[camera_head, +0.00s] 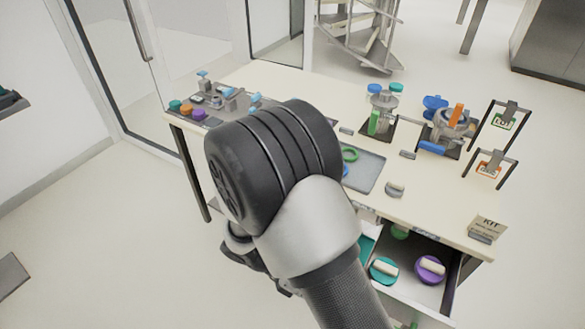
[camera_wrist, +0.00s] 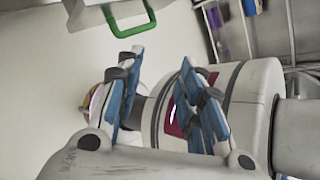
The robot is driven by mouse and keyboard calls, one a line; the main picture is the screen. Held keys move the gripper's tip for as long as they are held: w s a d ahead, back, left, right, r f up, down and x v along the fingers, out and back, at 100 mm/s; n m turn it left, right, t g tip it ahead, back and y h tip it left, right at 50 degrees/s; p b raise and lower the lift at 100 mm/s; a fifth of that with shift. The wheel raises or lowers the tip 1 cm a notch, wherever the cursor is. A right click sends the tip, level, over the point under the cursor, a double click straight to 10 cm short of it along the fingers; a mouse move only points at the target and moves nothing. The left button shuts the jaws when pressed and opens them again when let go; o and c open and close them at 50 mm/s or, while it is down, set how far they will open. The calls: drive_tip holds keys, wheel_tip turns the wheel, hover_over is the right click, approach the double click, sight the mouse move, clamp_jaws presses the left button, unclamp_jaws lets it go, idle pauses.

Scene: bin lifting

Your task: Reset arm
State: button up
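My arm fills the middle of the head view, bent in front of the table (camera_head: 330,85), and hides part of it. My gripper (camera_wrist: 162,57) shows in the wrist view with its two blue-padded fingers spread apart. Nothing is held between them. White and grey links of my own arm show behind the fingers. In the head view the gripper is mostly hidden behind the arm, so its place over the floor or table is hard to tell.
An open drawer (camera_head: 449,308) at the table's front holds teal and purple round pieces. A grey tray (camera_head: 368,173), fixtures and two small frames with signs stand on the table. A green handle (camera_wrist: 130,28) shows in the wrist view.

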drive_tip(key=s+d+r+m+t+y, duration=0.1)
drive_tip(key=s+r+m+t+y, duration=0.1)
drive_tip(key=r+m, duration=0.6)
drive_tip(key=s+d+r+m+t+y, duration=0.2)
drive_tip(key=r+m+t+y, duration=0.1)
drive_tip(key=r+m, duration=0.5)
drive_tip(key=s+d+r+m+t+y, duration=0.1)
drive_tip(key=s+r+m+t+y, duration=0.1)
drive_tip(key=r+m+y, duration=0.3)
drive_tip(key=shift+d+r+m, duration=0.35)
drive_tip(key=shift+r+m, duration=1.05)
drive_tip(key=shift+r, duration=0.15)
